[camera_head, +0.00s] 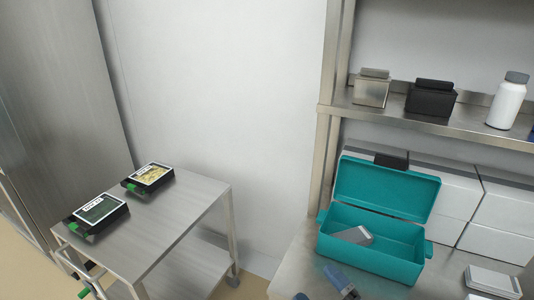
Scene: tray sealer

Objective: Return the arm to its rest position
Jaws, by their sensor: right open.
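Only a little that may be my right gripper (322,285) shows, as blue-grey pieces at the bottom edge, in front of the teal box. They stand apart with nothing seen between them, and the rest is cut off by the frame. My left gripper is not in view. The teal box (340,247) stands open on the steel bench, its lid (385,190) tilted up at the back. A grey flat piece (352,235) lies in it.
A steel cart (175,225) at left carries two black trays (97,214) (148,178) with green tabs. White boxes (450,194) stand behind the teal box. A shelf (420,120) above holds two small boxes and a white bottle (506,101). A gap separates cart and bench.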

